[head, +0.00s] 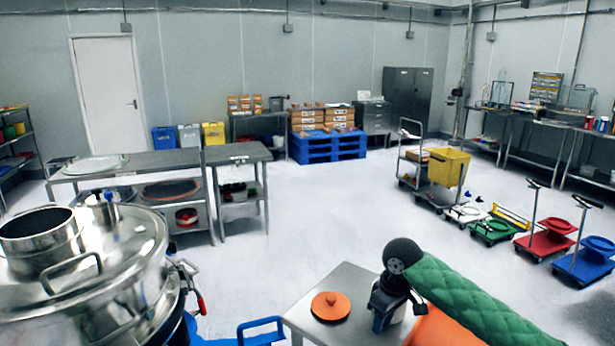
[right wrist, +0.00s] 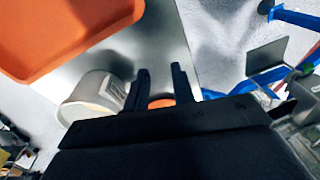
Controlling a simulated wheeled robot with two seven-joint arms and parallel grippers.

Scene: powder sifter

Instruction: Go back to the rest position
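My right gripper (head: 388,312) hangs at the end of the green-sleeved right arm, over or beside the small steel table (head: 345,275). In the right wrist view, its two black fingers (right wrist: 162,75) are apart with nothing between them. My left gripper is in neither view.
An orange tray (right wrist: 65,30) lies beside the tub. The large steel sifter (head: 95,265) stands at the lower left, with a blue frame (head: 262,331) between it and the table. Open floor (head: 310,225) lies beyond; carts and benches line the sides.

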